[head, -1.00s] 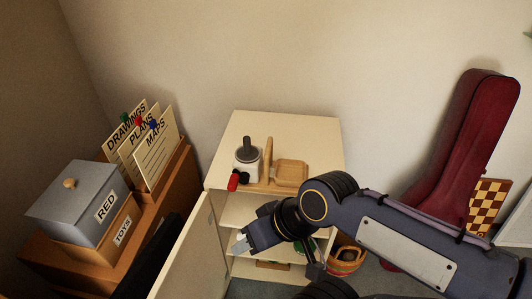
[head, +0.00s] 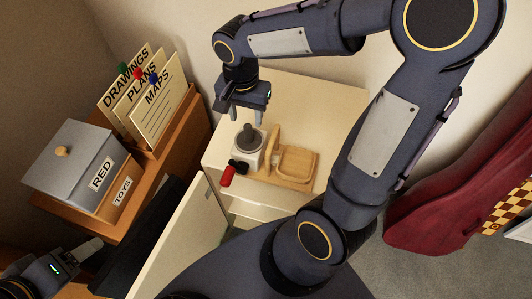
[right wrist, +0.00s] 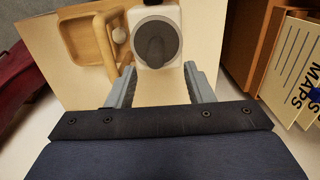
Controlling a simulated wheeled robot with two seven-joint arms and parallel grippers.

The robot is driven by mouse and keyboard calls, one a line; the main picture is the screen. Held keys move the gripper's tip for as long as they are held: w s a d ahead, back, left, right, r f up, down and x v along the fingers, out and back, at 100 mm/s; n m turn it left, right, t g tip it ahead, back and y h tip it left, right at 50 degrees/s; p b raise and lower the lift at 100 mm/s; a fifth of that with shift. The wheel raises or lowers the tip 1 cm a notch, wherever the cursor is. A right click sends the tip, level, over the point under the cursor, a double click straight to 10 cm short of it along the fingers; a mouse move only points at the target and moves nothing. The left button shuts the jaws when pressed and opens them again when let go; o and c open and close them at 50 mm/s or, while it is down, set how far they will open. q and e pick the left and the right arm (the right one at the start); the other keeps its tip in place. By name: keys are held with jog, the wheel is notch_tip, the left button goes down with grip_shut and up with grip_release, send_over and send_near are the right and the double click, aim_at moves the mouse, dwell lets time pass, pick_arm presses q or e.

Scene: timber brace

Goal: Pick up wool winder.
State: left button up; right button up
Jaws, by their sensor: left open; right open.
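The wool winder (head: 247,157) has a white body, a dark grey cone on top and a red-handled crank (head: 227,177) at its front left. It stands upright on top of the cream cabinet. My right gripper (head: 247,114) is open, pointing down just above and behind the winder. In the right wrist view the winder's white body and round grey top (right wrist: 156,42) lie beyond and between the open fingers (right wrist: 160,82), with nothing held. My left gripper (head: 86,250) is open and empty at the lower left, far from the winder.
A wooden holder with a square tray (head: 297,165) stands right beside the winder. The cabinet top (head: 330,110) is clear behind it. The cabinet door (head: 185,235) hangs open. At left are a grey lidded box (head: 70,155) and a file rack with cards (head: 155,100). A red instrument case (head: 440,215) leans at right.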

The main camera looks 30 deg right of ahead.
aim_at(247, 126)
jog(key=f, duration=0.5)
jog(key=shift+s+a+f+p, duration=0.1)
jog(key=shift+s+f+p, duration=0.25)
jog(key=shift+f, duration=0.05)
grip_shut()
jog(key=shift+r, duration=0.1)
dwell(0.9)
